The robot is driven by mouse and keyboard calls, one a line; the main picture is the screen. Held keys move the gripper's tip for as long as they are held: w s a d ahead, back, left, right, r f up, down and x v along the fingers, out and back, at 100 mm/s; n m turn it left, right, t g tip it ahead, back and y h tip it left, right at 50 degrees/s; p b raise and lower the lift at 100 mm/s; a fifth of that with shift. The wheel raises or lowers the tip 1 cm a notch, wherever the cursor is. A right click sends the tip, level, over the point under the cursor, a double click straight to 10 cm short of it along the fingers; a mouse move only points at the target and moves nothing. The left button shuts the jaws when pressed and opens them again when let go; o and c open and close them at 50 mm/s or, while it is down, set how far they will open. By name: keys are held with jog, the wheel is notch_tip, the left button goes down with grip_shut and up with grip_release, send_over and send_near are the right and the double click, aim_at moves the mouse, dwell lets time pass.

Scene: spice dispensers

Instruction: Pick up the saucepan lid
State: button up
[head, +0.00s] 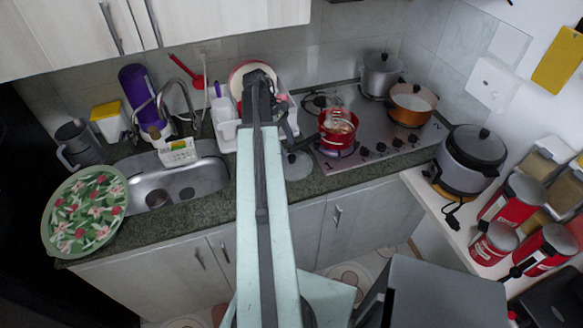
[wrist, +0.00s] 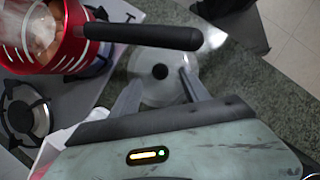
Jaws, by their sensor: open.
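The saucepan lid (wrist: 152,92) is a clear round lid with a black knob (wrist: 160,71), lying on the dark speckled counter in the wrist view. In the head view the lid (head: 297,166) lies near the counter's front edge, left of the stove, partly hidden behind my arm. My gripper (wrist: 159,82) is open and empty. Its two pale fingers point at the lid, one on each side of the knob in the picture. I cannot tell how far above the lid the fingertips are. The fingers are hard to make out in the head view.
A red saucepan (head: 338,126) sits on the stove; in the wrist view its black handle (wrist: 142,35) reaches across just beyond the lid. An orange pot (head: 410,105) and a grey pot (head: 381,76) stand farther right. A dish rack (head: 226,124) and sink (head: 178,181) lie left.

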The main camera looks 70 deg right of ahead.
aim_at(291, 156)
jog(key=b+x, duration=0.5)
jog(key=shift+w+f, duration=0.15)
jog(key=shift+f, duration=0.05)
jog(key=shift+r, duration=0.2)
grip_shut()
jog(key=shift+r, duration=0.1)
jog(key=shift+r+p, duration=0.7)
jog(key=shift+p, duration=0.25)
notch_tip(291, 156, up, 2)
jog(key=shift+r+p, duration=0.1)
jog(key=shift+p, duration=1)
jog(key=w+a, duration=1.2)
jog(key=w, duration=0.1)
